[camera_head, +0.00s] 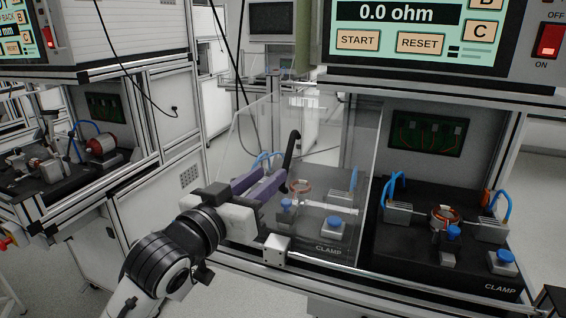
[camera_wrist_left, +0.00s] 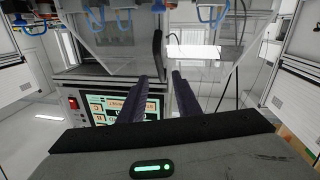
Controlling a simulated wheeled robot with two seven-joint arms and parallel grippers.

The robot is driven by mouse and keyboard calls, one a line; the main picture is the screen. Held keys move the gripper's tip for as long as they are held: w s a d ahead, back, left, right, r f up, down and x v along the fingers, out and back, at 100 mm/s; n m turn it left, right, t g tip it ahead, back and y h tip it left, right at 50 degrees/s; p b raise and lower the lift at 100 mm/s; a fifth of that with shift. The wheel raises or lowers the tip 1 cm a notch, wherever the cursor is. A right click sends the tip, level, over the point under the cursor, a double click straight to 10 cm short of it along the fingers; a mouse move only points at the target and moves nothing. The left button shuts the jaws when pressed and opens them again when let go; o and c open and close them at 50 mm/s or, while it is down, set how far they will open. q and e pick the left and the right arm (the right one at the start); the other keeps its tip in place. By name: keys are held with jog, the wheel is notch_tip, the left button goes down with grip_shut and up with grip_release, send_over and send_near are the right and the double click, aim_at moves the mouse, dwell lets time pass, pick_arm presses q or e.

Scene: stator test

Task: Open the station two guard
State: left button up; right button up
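A clear guard panel (camera_head: 345,130) stands in front of the left fixture of the near station. A dark curved handle (camera_head: 292,150) is on the guard; it also shows in the left wrist view (camera_wrist_left: 157,46). My left gripper (camera_head: 284,172), with purple-grey fingers, is at the lower end of this handle. In the left wrist view the two fingers (camera_wrist_left: 160,76) are apart, with the handle's end in line with the gap. I cannot tell whether they touch it. My right gripper is not in view.
The right fixture (camera_head: 445,225) has a copper-wound part, blue-topped clamps and blue cables, with no panel seen in front. A screen (camera_head: 420,30) reading 0.0 ohm hangs above. Another station (camera_head: 65,165) stands at left. Floor shows between the stations.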

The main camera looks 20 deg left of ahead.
aim_at(285, 162)
pick_arm(q)
jog(key=w, duration=0.3)
jog(key=w+d, duration=0.1)
jog(key=w, duration=0.3)
jog(key=shift+d, duration=0.2)
grip_shut()
